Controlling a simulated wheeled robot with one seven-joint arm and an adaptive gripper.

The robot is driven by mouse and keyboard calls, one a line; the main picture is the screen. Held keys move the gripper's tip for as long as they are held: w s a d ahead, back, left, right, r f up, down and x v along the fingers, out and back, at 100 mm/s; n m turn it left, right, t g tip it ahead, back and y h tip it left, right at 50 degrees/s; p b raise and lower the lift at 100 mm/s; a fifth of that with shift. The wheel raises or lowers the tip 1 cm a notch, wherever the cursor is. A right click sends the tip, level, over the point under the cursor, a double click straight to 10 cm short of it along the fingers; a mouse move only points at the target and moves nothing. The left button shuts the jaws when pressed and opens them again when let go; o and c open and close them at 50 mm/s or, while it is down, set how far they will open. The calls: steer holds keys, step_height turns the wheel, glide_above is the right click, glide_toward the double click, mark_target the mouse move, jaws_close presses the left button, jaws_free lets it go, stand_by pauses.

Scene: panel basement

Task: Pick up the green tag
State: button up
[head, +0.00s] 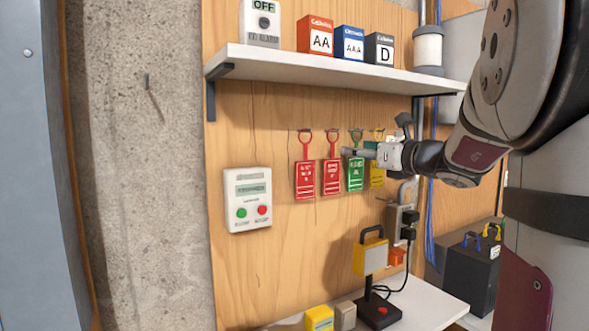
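The green tag (356,175) hangs from a hook on the wooden panel, with its loop at the top and white print on its face. My gripper (347,152) reaches in from the right, its fingers level with the top of the green tag and overlapping its neck. I cannot tell whether the fingers touch the tag or how far apart they are. Two red tags, one at the far left (305,180) and one beside the green (332,177), hang left of it. A yellow tag (377,176) hangs to the right, partly hidden by my gripper.
A white shelf (330,66) above holds battery boxes and a switch box. A control box (248,200) with green and red buttons is left of the tags. Below, a yellow lamp (371,257) stands on a white table (430,308). Sockets and cables (408,222) are at right.

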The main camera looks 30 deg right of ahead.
steer(key=shift+w, duration=0.9)
steer(key=shift+c, duration=0.3)
steer(key=c, duration=0.8)
steer(key=shift+r, duration=0.15)
